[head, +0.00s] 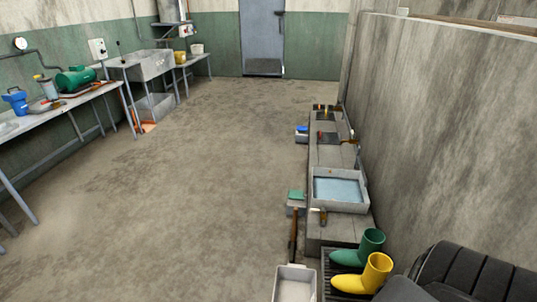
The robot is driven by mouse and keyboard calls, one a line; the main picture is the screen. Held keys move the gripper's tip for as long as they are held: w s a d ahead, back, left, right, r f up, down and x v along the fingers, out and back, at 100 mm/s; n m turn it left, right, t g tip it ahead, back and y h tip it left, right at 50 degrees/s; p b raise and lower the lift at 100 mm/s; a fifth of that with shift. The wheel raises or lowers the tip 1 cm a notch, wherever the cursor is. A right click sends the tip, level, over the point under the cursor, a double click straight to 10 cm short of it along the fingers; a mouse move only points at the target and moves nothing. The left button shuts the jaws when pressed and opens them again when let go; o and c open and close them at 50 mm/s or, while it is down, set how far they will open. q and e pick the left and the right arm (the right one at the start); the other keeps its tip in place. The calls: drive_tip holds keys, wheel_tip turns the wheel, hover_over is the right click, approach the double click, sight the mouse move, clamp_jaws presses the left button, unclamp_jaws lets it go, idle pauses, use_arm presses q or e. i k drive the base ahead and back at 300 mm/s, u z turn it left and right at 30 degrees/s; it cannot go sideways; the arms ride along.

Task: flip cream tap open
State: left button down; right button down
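I cannot make out a cream tap with certainty; the fittings are too small to tell their colours apart well. A low row of concrete troughs runs along the right wall, with a water-filled basin (339,189) at its near part. A small brownish fitting (323,217) sits at the basin's front edge. Small orange and red fittings (321,107) show at the far end of the row, and another brownish one (350,139) is by the wall. Neither of my grippers is in view.
A workbench (60,104) and a sink (152,66) line the left wall. The middle floor is clear up to a grey door (262,38).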

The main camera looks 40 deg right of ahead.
sight(318, 211)
drive_tip(key=i, duration=4.15)
drive_tip(key=z, duration=4.3)
drive_tip(key=i, duration=1.65)
